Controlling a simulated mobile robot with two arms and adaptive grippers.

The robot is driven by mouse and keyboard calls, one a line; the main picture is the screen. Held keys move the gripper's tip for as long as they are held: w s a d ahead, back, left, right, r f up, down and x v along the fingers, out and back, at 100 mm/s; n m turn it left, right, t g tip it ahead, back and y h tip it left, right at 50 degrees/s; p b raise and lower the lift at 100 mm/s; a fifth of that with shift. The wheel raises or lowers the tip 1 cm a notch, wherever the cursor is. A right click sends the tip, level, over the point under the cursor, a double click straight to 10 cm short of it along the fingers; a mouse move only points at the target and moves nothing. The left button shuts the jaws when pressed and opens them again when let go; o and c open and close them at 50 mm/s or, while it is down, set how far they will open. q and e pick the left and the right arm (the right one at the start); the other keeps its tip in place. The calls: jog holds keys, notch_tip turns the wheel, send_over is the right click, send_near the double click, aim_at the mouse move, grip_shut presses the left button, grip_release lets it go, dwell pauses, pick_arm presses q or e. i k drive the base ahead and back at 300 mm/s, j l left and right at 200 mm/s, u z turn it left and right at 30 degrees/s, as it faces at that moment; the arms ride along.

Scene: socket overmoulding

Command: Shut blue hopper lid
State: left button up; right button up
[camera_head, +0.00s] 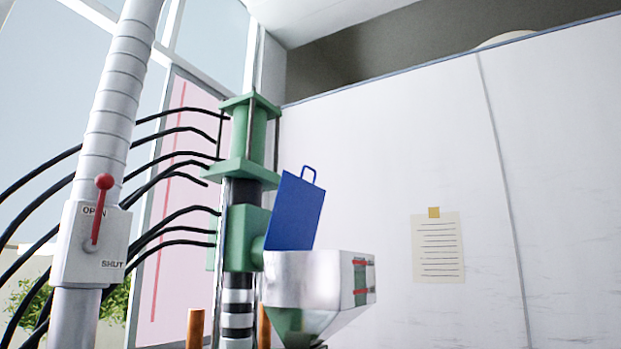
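The hopper's inside is hidden from this low angle. Neither of my grippers shows in the head view.
A green machine column (243,225) with several black hoses stands just left of the hopper. Farther left, a grey pipe (107,130) carries a box with a red lever (100,207) marked OPEN and SHUT. A white wall with a note (437,248) stands behind at right.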

aim_at(293, 226)
jog(key=u, duration=0.45)
jog(key=i+l+u, duration=0.1)
jog(key=u, duration=0.3)
jog(key=l+u, duration=0.1)
jog(key=u, duration=0.35)
jog(key=l+u, duration=0.1)
jog(key=u, duration=0.3)
jog(key=l+u, duration=0.35)
jog(key=l, duration=0.2)
jog(key=l+u, duration=0.3)
jog(key=l, duration=0.3)
jog(key=l+u, duration=0.35)
jog(key=l, duration=0.25)
jog(key=k+l+u, duration=0.3)
jog(key=l, duration=0.2)
jog(key=i+l, duration=0.05)
jog(key=i, duration=0.05)
